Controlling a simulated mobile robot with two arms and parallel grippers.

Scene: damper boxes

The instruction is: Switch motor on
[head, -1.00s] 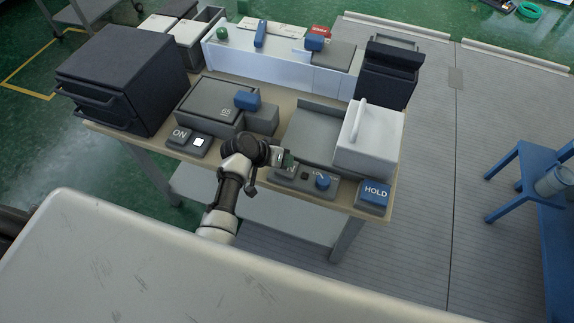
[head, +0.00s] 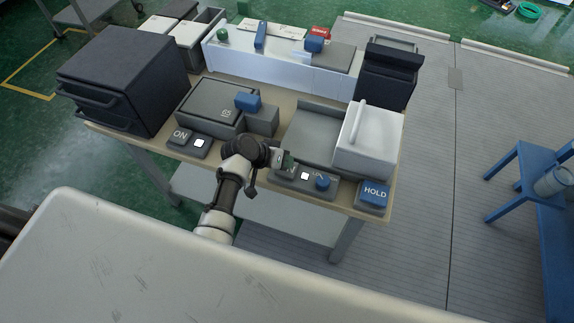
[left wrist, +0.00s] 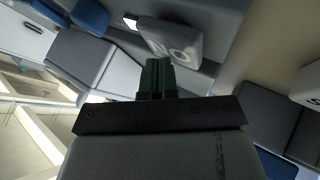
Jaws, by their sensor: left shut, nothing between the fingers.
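A grey control panel (head: 333,187) sits at the front edge of the table. It carries a small indicator (head: 304,176), now lit white, and a blue knob (head: 322,183). My left gripper (head: 288,161) is over the panel's left end and hides part of it. In the left wrist view, its dark green fingers (left wrist: 157,76) are shut and empty. They are at a grey rocker switch (left wrist: 172,40) marked with an O; I cannot tell whether they touch it. The lit indicator (left wrist: 130,22) and the blue knob (left wrist: 90,15) show beyond. My right gripper is not in view.
An ON panel (head: 180,137) with a lit white square stands left of my arm. A blue HOLD block (head: 374,194) is at the right corner. A white handled box (head: 368,140), a grey box with a blue handle (head: 247,101) and a black cabinet (head: 120,75) stand behind.

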